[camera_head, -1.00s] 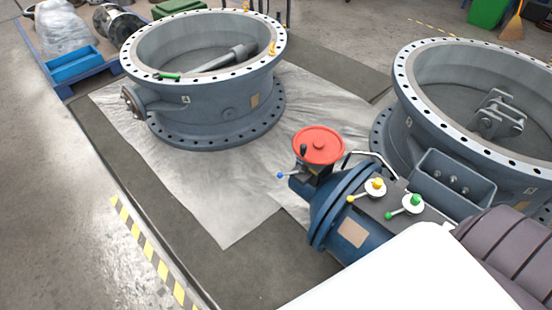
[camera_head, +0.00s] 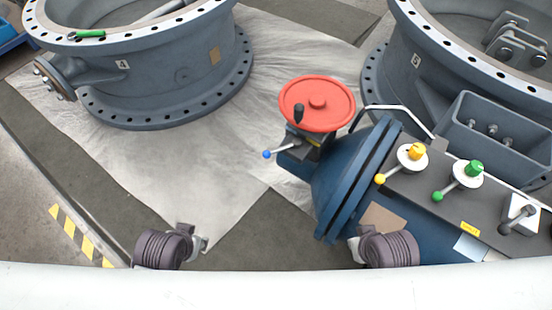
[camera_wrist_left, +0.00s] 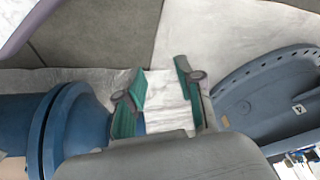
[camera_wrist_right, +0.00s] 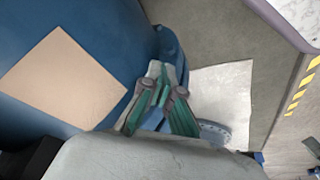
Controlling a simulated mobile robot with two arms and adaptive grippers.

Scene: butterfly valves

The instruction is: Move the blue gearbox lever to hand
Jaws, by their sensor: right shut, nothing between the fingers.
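The blue gearbox lever is a short lever with a blue ball knob (camera_head: 266,154), left of and below the red handwheel (camera_head: 317,103) on the blue gearbox unit. It points to the left in the head view. I cannot make it out in either wrist view. My left gripper (camera_wrist_left: 160,72) is open and empty, over the pale floor sheet beside the blue flanged body. My right gripper (camera_wrist_right: 166,82) is shut and empty, close to the blue housing with its tan plate. In the head view parts of my arms show at the bottom, both well below the lever.
A yellow lever (camera_head: 380,179) and a green lever (camera_head: 438,196) stand on the unit's dark top, with a grey-knobbed one to their right. Large grey valve bodies (camera_head: 180,85) stand at upper left and upper right. Left of the blue lever, the floor sheet (camera_head: 200,170) is clear.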

